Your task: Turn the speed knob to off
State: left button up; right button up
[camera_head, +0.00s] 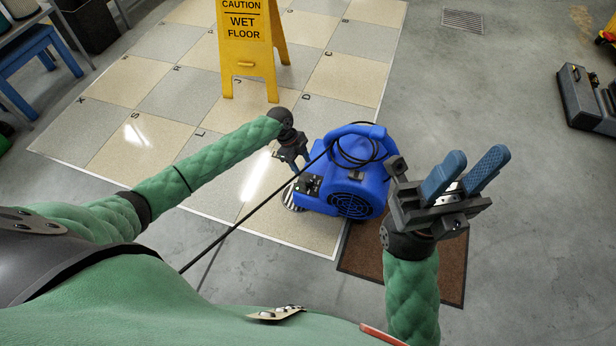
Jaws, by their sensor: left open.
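A blue floor blower (352,190) with a top handle and a round black grille stands on the floor in the middle of the head view. A dark control panel (313,184) is on its left side. The speed knob is too small to make out there. My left gripper (300,168) is open just above this panel, pointing down. I cannot tell whether its fingers touch anything. My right gripper (478,156) has two blue fingers, spread apart and empty, to the right of the blower and pointing away from me.
A yellow wet-floor sign (247,50) stands behind the blower on lettered floor tiles (130,137). A black cord (250,213) runs from the blower towards me. A brown mat (452,270) lies under my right gripper. A dark case (580,98) is at the far right.

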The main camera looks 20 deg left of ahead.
aim_at(309, 179)
pick_arm(q)
jog(key=b+x, duration=0.2)
jog(key=x, duration=0.5)
jog(key=shift+f, duration=0.15)
jog(key=c, duration=1)
